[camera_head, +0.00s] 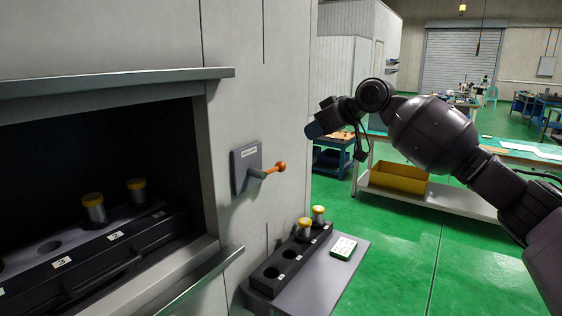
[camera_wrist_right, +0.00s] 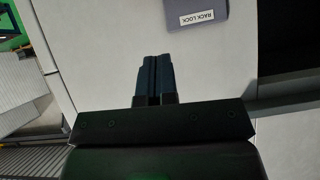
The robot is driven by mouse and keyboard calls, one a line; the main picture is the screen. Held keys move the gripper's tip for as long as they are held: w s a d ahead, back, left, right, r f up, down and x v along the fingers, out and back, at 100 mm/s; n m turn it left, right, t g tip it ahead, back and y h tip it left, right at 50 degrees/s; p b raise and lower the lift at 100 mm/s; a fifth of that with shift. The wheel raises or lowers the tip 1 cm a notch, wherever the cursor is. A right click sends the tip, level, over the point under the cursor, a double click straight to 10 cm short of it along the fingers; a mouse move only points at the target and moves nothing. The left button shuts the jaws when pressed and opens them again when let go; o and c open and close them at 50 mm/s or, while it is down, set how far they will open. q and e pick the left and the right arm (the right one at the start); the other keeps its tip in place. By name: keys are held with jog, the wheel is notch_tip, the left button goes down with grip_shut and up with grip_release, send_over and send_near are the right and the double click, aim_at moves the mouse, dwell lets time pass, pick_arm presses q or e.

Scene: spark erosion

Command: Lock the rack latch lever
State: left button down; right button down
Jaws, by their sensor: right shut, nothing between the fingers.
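The rack latch lever (camera_head: 271,169) is a short grey arm with an orange knob, sticking out to the right from a grey plate (camera_head: 245,166) on the machine's front wall. In the right wrist view the plate (camera_wrist_right: 196,14) shows at the top with a "RACK LOCK" label; the lever is not seen there. My right gripper (camera_head: 315,130) is to the right of and above the knob, apart from it. Its dark blue fingers (camera_wrist_right: 154,78) are together and hold nothing. My left gripper is not in view.
An open machine bay (camera_head: 98,140) on the left holds a numbered rack (camera_head: 118,254) with yellow-topped cylinders. Below the lever, a shelf (camera_head: 318,283) carries a black holder (camera_head: 265,283) and a white device (camera_head: 343,247). A handle bar (camera_head: 203,280) juts out at the bay's lower edge.

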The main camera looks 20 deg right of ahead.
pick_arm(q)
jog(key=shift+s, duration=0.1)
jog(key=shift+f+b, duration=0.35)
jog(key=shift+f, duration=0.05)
pick_arm(e)
jog(key=s+f+x, duration=0.1)
jog(key=f+x, duration=0.1)
jog(key=x, duration=1)
jog(key=shift+d+f, duration=0.2)
jog(key=shift+f, duration=0.2)
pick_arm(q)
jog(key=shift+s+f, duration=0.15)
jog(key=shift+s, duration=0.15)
pick_arm(e)
jog(key=shift+w+f, duration=0.1)
jog(key=shift+f, duration=0.05)
